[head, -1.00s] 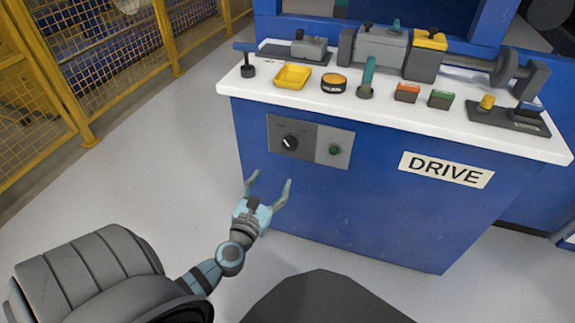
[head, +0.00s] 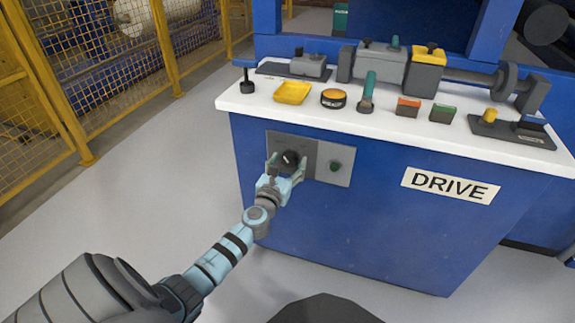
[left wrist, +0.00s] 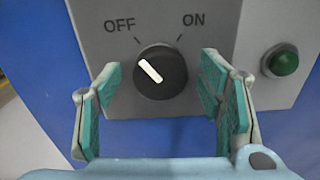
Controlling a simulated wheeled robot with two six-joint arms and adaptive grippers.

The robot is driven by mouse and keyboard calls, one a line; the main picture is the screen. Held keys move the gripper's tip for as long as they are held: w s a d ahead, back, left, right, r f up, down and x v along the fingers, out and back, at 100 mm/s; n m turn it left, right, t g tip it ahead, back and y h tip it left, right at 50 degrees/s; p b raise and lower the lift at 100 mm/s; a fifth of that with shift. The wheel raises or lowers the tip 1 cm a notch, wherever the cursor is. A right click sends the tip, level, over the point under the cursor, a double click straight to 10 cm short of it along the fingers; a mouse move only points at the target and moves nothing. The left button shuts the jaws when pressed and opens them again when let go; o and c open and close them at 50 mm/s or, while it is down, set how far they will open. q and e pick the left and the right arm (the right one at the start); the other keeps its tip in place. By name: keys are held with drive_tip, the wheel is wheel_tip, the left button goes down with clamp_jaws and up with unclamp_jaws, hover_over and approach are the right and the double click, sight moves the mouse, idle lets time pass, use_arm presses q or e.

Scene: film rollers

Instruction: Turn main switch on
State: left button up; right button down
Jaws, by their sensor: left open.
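The main switch is a round black knob (left wrist: 160,72) with a white pointer mark, on a grey panel (left wrist: 225,20) in the left wrist view. The pointer is tilted up-left, toward the OFF label (left wrist: 120,26); the ON label (left wrist: 194,19) is up-right. In the head view the knob (head: 289,158) is on the blue cabinet's front. My left gripper (head: 287,163) is open right at the knob. In the left wrist view its teal-padded fingers (left wrist: 160,88) stand on either side of the knob, apart from it. My right gripper is not in view.
A green round button or lamp (left wrist: 284,63) is right of the switch on the panel. The blue cabinet (head: 350,235) has a DRIVE sign (head: 450,185) and a white top (head: 385,122) with several controls. A yellow mesh fence (head: 110,60) stands at left; the floor between is clear.

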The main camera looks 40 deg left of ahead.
use_arm(q)
drive_tip(key=c, duration=1.1)
drive_tip(key=shift+c, duration=0.2)
